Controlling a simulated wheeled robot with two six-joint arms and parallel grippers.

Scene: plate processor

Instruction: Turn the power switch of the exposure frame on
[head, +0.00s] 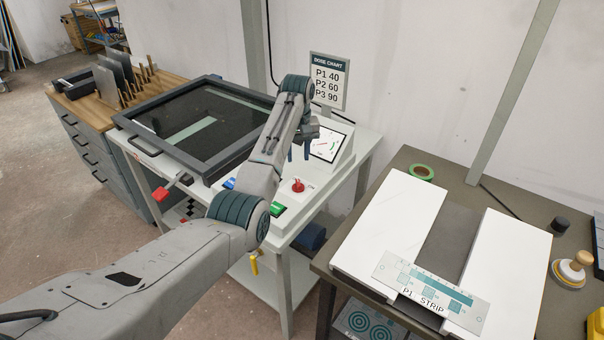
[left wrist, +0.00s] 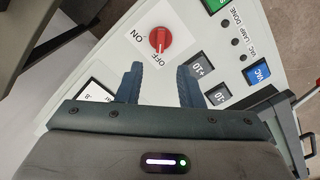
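The exposure frame (head: 139,129) is a dark framed glass top on a light bench, with a sloped control panel at its right end. The power switch is a red rotary knob (head: 297,185) on a white plate; in the left wrist view the knob (left wrist: 160,40) sits beside the printed words ON and OFF. Its pale mark seems to lie toward OFF, but it is small. My left gripper (head: 302,151) hangs above the panel. In the left wrist view its two blue fingers (left wrist: 159,84) are apart and empty, with the knob beyond their tips, not touched. My right gripper is out of view.
Beside the knob are a green button (head: 277,209), blue VAC button (left wrist: 257,73) and +10 button (left wrist: 201,67). A tilted display (head: 326,144) and dose chart (head: 330,80) stand behind. A red-ended lever (head: 161,194) sticks out in front. A second table (head: 408,160) stands right.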

